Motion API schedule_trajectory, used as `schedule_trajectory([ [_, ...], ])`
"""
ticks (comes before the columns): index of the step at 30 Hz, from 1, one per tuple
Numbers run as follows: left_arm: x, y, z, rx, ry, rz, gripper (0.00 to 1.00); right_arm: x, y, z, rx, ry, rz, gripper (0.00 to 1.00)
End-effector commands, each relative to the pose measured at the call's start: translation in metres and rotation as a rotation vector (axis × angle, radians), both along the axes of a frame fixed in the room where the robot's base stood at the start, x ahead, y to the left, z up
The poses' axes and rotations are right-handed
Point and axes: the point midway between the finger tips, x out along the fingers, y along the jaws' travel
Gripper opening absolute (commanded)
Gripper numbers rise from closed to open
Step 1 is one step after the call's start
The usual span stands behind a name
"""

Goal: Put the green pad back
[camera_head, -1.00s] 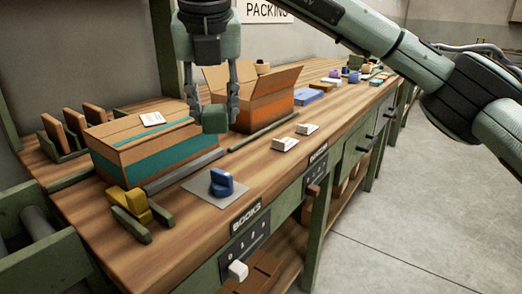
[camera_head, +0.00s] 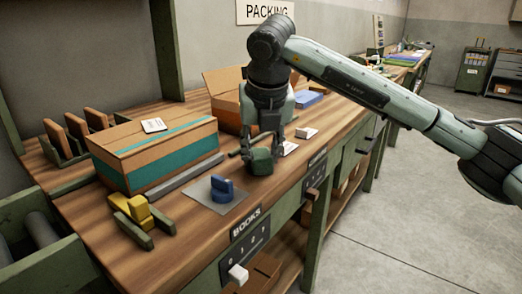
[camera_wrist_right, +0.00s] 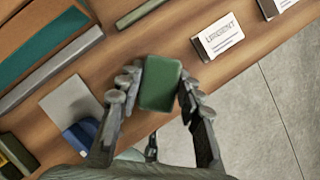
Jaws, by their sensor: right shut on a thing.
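The green pad (camera_head: 262,161) is a small dark green block. My right gripper (camera_head: 264,150) is shut on it and holds it over the wooden bench, near the front edge. In the right wrist view the pad (camera_wrist_right: 160,83) sits between the two fingertips of the gripper (camera_wrist_right: 158,90). A grey mat (camera_head: 232,203) with a blue stamp-like block (camera_head: 222,188) on it lies to the left of the gripper. My left gripper is not in view.
A cardboard box with a teal band (camera_head: 180,166) stands behind, with a grey rail (camera_head: 190,174) before it. An open orange box (camera_head: 226,112) is further back. White label blocks (camera_head: 306,132) lie beyond the gripper. A yellow block in a green holder (camera_head: 138,208) is at the left.

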Motion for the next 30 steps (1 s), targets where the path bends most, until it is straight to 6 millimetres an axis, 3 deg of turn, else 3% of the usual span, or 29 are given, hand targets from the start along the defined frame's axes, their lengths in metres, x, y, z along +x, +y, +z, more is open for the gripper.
schedule_trajectory([
  [7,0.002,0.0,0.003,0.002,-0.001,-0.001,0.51,0.0,0.0,-0.002,0.0,0.0,0.0,0.12],
  [8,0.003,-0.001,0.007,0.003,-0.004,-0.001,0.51,0.0,0.0,-0.001,0.0,0.0,0.0,0.39],
  [12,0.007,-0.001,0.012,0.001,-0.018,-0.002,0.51,0.0,0.0,-0.001,0.0,0.001,0.0,0.56],
  [23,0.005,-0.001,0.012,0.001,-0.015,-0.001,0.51,0.0,0.0,0.002,0.0,0.001,0.0,0.56],
  [30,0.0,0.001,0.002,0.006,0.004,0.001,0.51,-0.015,-0.002,0.038,0.001,-0.005,0.0,0.56],
])
